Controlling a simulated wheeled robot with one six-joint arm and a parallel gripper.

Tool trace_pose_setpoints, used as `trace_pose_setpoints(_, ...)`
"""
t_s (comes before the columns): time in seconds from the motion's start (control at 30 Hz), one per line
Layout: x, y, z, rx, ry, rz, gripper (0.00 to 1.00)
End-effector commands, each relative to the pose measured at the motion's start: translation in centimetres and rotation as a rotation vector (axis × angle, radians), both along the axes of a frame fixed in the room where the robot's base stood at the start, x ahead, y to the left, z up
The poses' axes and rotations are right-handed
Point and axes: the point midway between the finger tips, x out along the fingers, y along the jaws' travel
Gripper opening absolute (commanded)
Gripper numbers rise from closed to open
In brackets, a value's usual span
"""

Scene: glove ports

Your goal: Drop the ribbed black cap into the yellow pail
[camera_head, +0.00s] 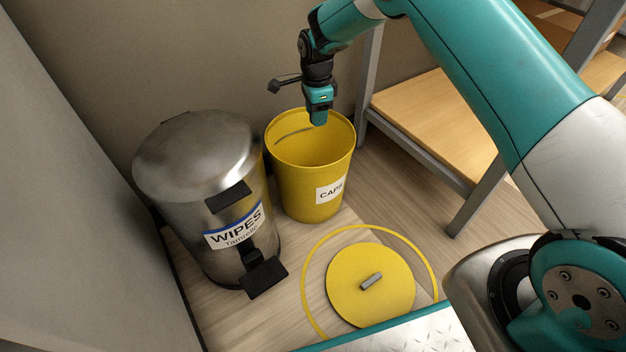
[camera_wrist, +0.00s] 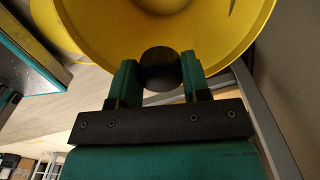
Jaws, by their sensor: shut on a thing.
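The yellow pail (camera_head: 299,190), labelled CAPS, stands open on the floor. My gripper (camera_head: 318,120) points down above the pail's mouth, toward its back right side. In the wrist view my gripper (camera_wrist: 160,72) is shut on the black cap (camera_wrist: 160,62), a dark round piece between the two green fingers. Its ribs cannot be made out. The pail's inside (camera_wrist: 225,35) shows beyond the cap in the wrist view. In the head view the cap cannot be told apart from the fingertips.
A steel bin (camera_head: 200,170) labelled WIPES stands left of the pail, close to it. A yellow lid (camera_head: 345,295) with a grey handle lies on the floor in front, inside a yellow ring. A wooden shelf unit (camera_head: 435,110) with grey legs stands right.

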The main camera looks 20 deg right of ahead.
Motion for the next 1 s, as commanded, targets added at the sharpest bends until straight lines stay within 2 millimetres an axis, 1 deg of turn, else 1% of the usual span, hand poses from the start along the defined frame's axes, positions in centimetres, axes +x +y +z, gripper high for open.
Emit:
trace_pose_setpoints(0.03,0.0,0.0,-0.9,0.000,0.001,0.001,0.21)
trace_pose_setpoints(0.2,0.0,0.0,-3.0,0.000,0.000,0.001,0.21)
trace_pose_setpoints(0.3,0.0,0.0,-4.2,0.000,0.000,0.001,0.21)
trace_pose_setpoints(0.4,0.0,0.0,-5.0,0.000,-0.001,0.002,0.21)
trace_pose_setpoints(0.5,0.0,0.0,-5.3,0.000,-0.001,0.002,0.21)
trace_pose_setpoints(0.73,0.0,0.0,-5.2,0.000,-0.001,0.002,0.21)
trace_pose_setpoints(0.77,0.0,0.0,-5.2,0.000,-0.001,0.002,0.48)
trace_pose_setpoints(0.8,0.0,0.0,-5.2,0.000,0.000,0.002,0.57)
trace_pose_setpoints(0.87,0.0,0.0,-5.2,0.000,0.000,0.002,0.71)
trace_pose_setpoints(0.9,0.0,0.0,-5.2,0.000,0.000,0.002,0.73)
trace_pose_setpoints(1.0,0.0,0.0,-5.2,0.000,0.000,0.002,0.73)
